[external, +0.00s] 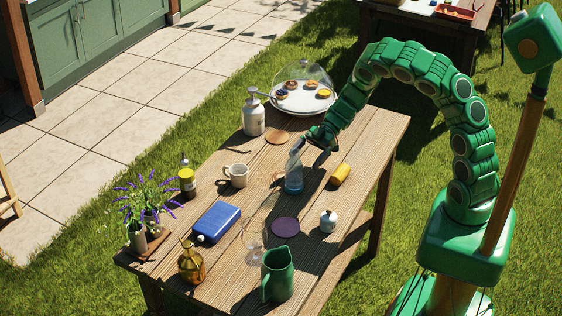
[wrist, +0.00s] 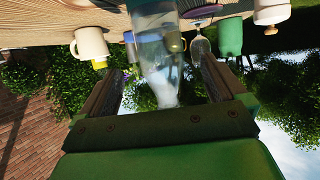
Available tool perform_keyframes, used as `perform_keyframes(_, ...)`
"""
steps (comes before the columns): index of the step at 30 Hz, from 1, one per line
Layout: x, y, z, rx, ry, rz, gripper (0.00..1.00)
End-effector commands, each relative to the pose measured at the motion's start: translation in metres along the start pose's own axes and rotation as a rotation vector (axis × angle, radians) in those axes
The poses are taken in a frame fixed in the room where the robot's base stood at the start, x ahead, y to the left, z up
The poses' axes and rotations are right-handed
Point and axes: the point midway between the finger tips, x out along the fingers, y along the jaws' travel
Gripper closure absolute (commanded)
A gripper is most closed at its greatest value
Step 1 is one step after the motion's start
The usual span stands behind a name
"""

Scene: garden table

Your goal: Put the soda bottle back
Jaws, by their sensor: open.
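The soda bottle (external: 294,177) is clear and bluish and stands upright near the middle of the wooden table (external: 345,196). My gripper (external: 307,146) is at the bottle's upper part, reaching in from the upper right. In the wrist view, which is upside down, the bottle (wrist: 163,50) lies between my two open fingers (wrist: 160,82), its narrow neck towards the palm. I see gaps on both sides of the neck, so the fingers do not appear closed on it.
A white mug (external: 237,175) is left of the bottle, a yellow item (external: 340,174) right. A wooden disc (external: 277,138), white dispenser (external: 253,116) and domed tray (external: 306,107) are behind. In front are a wine glass (external: 254,238), purple disc (external: 285,227), blue box (external: 215,222) and green pitcher (external: 277,276).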

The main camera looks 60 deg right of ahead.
Motion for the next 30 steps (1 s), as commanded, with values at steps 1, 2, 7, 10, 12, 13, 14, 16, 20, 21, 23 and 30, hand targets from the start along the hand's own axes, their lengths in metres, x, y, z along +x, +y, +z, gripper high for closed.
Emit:
perform_keyframes(1, -0.007, 0.001, 0.001, 0.0, -0.002, 0.003, 0.02)
perform_keyframes(2, -0.011, 0.001, 0.001, 0.0, -0.001, 0.004, 0.02)
perform_keyframes(7, -0.03, 0.0, 0.001, 0.001, 0.0, 0.002, 0.02)
perform_keyframes(10, -0.039, 0.0, 0.001, 0.001, 0.001, 0.0, 0.02)
perform_keyframes(12, -0.043, 0.0, 0.0, 0.001, 0.001, -0.001, 0.02)
perform_keyframes(13, -0.045, 0.0, 0.001, 0.001, 0.001, 0.0, 0.02)
perform_keyframes(14, -0.047, 0.0, 0.001, 0.001, 0.001, 0.0, 0.02)
perform_keyframes(16, -0.049, 0.0, 0.001, 0.002, 0.001, 0.0, 0.02)
perform_keyframes(20, -0.051, 0.0, 0.0, 0.002, 0.001, 0.0, 0.02)
perform_keyframes(21, -0.051, 0.0, 0.001, 0.002, 0.001, 0.0, 0.02)
perform_keyframes(23, -0.051, 0.0, 0.0, 0.002, 0.001, 0.0, 0.02)
perform_keyframes(30, -0.051, 0.0, 0.0, 0.002, 0.001, 0.0, 0.02)
